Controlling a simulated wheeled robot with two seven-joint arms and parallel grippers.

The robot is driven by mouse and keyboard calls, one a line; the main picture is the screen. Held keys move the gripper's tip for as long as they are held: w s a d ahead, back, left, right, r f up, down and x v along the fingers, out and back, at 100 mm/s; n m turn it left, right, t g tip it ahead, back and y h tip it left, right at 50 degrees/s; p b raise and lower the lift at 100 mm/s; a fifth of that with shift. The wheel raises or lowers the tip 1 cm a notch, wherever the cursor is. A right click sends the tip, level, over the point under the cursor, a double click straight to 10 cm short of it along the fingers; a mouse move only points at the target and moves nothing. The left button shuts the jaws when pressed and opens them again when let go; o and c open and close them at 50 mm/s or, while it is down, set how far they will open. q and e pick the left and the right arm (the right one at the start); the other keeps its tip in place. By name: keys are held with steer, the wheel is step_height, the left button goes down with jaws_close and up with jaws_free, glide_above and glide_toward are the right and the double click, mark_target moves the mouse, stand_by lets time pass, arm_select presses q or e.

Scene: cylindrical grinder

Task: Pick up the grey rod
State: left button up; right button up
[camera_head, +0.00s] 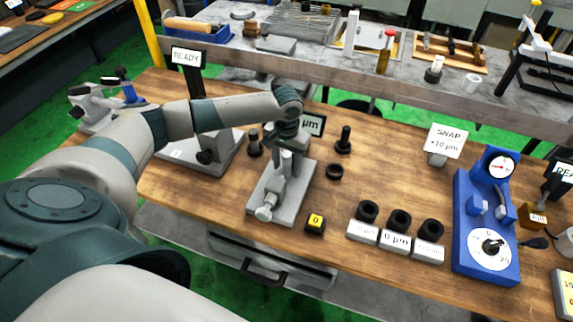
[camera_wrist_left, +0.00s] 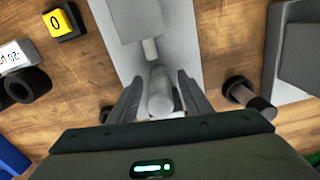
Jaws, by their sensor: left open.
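The grey rod (camera_wrist_left: 161,92) is a light grey cylinder over the middle of a grey metal stand (camera_wrist_left: 118,50), in the left wrist view. My left gripper (camera_wrist_left: 160,86) is open, with one dark finger on each side of the rod. I cannot tell if either finger touches it. In the head view my left arm reaches in from the left, and its gripper (camera_head: 289,148) points down over the same stand (camera_head: 292,203). There the gripper largely hides the rod. My right gripper is not in view.
A black peg (camera_head: 255,143) stands left of the stand, another (camera_head: 344,140) to its right, near a black ring (camera_head: 335,171). A yellow-topped "0" button (camera_head: 315,221), black rings on labelled blocks (camera_head: 395,240) and a blue gauge (camera_head: 487,225) are further right. A raised shelf (camera_head: 400,75) runs behind.

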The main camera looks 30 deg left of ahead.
mark_target(287, 153)
arm_select(q)
jaws_close()
steer(key=shift+r, duration=0.1)
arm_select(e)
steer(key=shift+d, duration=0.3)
arm_select(q)
steer(key=shift+r, duration=0.1)
